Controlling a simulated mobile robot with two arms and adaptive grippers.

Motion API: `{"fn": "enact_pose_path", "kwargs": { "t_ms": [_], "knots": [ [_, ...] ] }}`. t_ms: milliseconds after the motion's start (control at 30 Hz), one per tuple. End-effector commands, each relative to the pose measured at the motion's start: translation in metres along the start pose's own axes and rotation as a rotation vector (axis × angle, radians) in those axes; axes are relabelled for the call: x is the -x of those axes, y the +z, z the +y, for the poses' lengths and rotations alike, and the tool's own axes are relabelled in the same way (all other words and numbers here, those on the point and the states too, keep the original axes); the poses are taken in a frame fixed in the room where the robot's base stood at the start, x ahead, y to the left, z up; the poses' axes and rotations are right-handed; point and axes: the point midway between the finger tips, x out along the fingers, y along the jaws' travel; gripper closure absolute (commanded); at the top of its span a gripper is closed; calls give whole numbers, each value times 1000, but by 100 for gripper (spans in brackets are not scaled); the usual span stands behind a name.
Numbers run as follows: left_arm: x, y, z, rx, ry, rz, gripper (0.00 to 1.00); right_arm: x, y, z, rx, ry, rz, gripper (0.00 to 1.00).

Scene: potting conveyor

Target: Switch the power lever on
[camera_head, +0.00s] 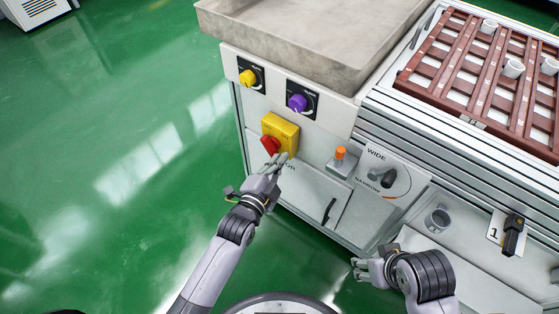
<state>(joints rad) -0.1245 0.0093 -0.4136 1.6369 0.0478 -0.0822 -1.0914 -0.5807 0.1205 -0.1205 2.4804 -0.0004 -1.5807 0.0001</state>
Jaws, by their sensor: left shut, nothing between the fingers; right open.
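The red lever (269,144) sits on the yellow switch box (284,130) on the front of the white machine cabinet. It points down and to the left; its on or off marking is too small to read surely. My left gripper (279,160) is shut and empty, with its fingertips just below and right of the red lever. I cannot tell whether they touch it. My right gripper (361,268) is open and empty, low in front of the cabinet at the right.
A yellow knob (247,78) and a purple knob (297,102) are above the switch box. An orange-topped toggle (340,153) and a WIDE/NARROW selector (389,175) are to the right. The green floor (100,120) at left is clear.

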Motion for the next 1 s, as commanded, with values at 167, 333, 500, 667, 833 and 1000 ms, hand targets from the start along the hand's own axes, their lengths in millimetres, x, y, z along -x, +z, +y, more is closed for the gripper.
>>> {"fn": "enact_pose_path", "kwargs": {
  "t_ms": [167,333,500,667,833,1000],
  "knots": [
    [0,1,1,-31,-7,-1,100,1,0,0,0,0,0,51],
    [0,2,3,-55,-14,-1,100,1,0,0,0,0,0,51],
    [0,2,4,-84,-20,-1,100,1,0,0,0,0,0,51],
    [-1,3,5,-116,-29,0,100,1,0,0,0,0,0,51],
    [-1,4,7,-153,-37,0,100,1,0,0,0,0,0,51],
    [-2,6,9,-194,-48,0,100,0,0,0,0,0,0,51]
  ]
}}
